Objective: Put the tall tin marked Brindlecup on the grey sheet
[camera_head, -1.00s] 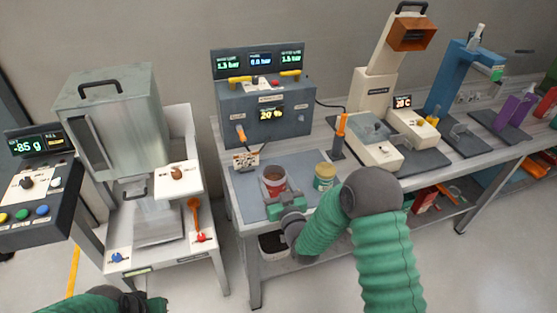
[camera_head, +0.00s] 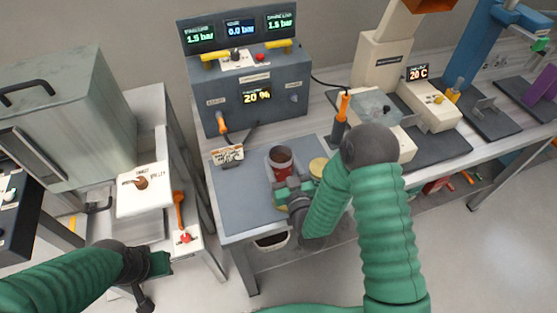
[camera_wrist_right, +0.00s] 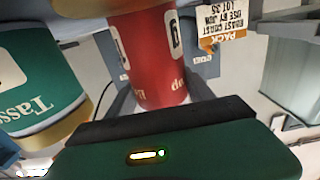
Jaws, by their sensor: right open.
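The red tin (camera_head: 281,158), with a dark top and white band, stands upright on the grey sheet (camera_head: 238,188). It also shows in the right wrist view (camera_wrist_right: 148,62), with its lettering inverted and only partly legible. My right gripper (camera_head: 284,182) is open at the tin's near side, with its fingers on either side of the tin in the wrist view (camera_wrist_right: 160,100). A green tin with a yellow lid (camera_head: 318,165) stands just right of it; its label (camera_wrist_right: 38,85) begins "Tass". My left gripper (camera_head: 160,264) is low at the left; its jaws are unclear.
A control box (camera_head: 262,90) with displays stands behind the sheet. A small printed card (camera_head: 228,154) stands at the sheet's back left, and an orange-handled tool (camera_head: 342,112) behind the green tin. A white stand (camera_head: 143,190) is at the left. The sheet's left part is clear.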

